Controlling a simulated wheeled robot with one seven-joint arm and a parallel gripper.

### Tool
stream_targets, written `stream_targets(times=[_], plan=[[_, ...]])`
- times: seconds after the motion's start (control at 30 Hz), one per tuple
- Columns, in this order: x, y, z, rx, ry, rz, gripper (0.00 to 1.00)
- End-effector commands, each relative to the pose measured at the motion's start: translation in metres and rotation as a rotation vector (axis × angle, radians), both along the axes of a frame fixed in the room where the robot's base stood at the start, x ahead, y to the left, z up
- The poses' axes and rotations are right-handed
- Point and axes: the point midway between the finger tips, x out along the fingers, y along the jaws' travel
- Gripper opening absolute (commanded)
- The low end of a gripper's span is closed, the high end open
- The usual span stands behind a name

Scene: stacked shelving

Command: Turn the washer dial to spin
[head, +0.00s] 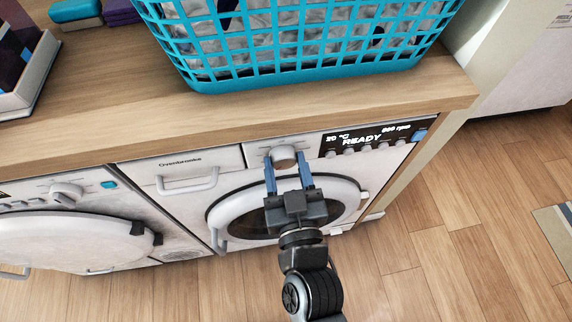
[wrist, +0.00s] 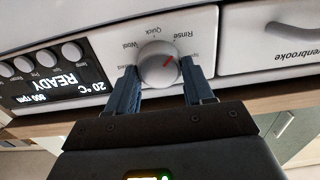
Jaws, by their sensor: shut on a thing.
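The washer dial (head: 284,156) is a round light-grey knob on the washer's front panel, left of the display in the head view. In the wrist view the dial (wrist: 158,65) shows a red pointer mark, with the labels Wool, Quick and Rinse around it. The red mark lies toward the Rinse side; other labels are hidden by my fingers. My gripper (head: 288,176) has its two blue fingers on either side of the dial, shut on it; the fingers also show in the wrist view (wrist: 162,88). The washer display (head: 362,139) reads READY, 20 °C and 800 rpm.
A wooden countertop (head: 120,110) overhangs the panel, with a blue laundry basket (head: 290,78) above the washer. The detergent drawer (head: 185,171) is left of the dial. The round washer door (head: 228,211) is below. A second machine (head: 70,225) stands left.

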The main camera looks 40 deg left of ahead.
Motion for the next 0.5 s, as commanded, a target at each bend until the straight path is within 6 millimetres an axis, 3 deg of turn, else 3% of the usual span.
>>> stream_targets(times=[0.5], plan=[[0.0013,-0.0014,-0.0012,0.157,0.182,-0.002,0.21]])
